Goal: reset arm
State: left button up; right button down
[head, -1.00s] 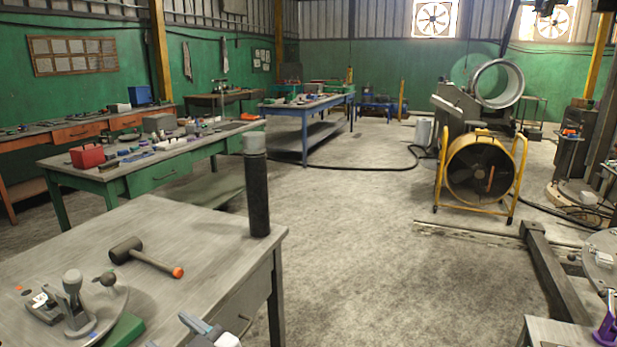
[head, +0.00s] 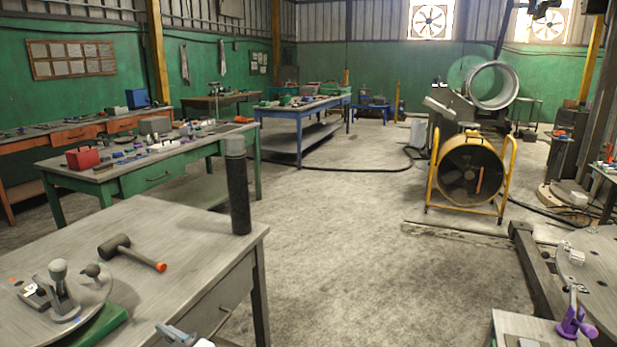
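The tip of what looks like my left gripper (head: 183,338) shows at the bottom edge of the head view, grey-white with blue parts. It is beside the front edge of the grey-topped workbench (head: 190,225). The rest of it is cut off by the frame, so I cannot tell whether its fingers are open or hold anything. My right gripper is not in view.
A mallet (head: 130,252), a round plate (head: 97,297) carrying knobbed fittings, and a dark cylinder (head: 238,190) are on the near workbench. A purple tool (head: 577,322) stands lower right. A yellow-framed fan (head: 470,172) stands beyond. The central floor (head: 370,255) is clear.

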pick_arm(q)
jog(key=w+a+f+m+t+h+p, duration=0.1)
jog(key=a+f+m+h+p, duration=0.15)
jog(key=f, duration=0.45)
jog(key=a+f+m+h+p, duration=0.1)
jog(key=a+f+m+h, duration=0.15)
jog(key=f, duration=0.55)
jog(key=s+d+f+m+g+h+p, duration=0.1)
jog(key=s+d+f+m+h+p, duration=0.2)
jog(key=f+h, duration=0.5)
jog(key=s+d+f+m+g+h, duration=0.1)
jog(key=s+d+f+g+h, duration=0.2)
jog(key=s+d, duration=0.4)
jog(key=s+d+f+m+g+h, duration=0.2)
jog(key=s+d+f+g, duration=0.3)
jog(key=s+d, duration=0.3)
jog(key=s+f+h, duration=0.1)
jog(key=s, duration=0.2)
jog(key=shift+f+m+h+b, duration=0.15)
jog(key=shift+m+h+b, duration=0.15)
jog(key=shift+h+b, duration=0.1)
jog(key=shift+s, duration=0.1)
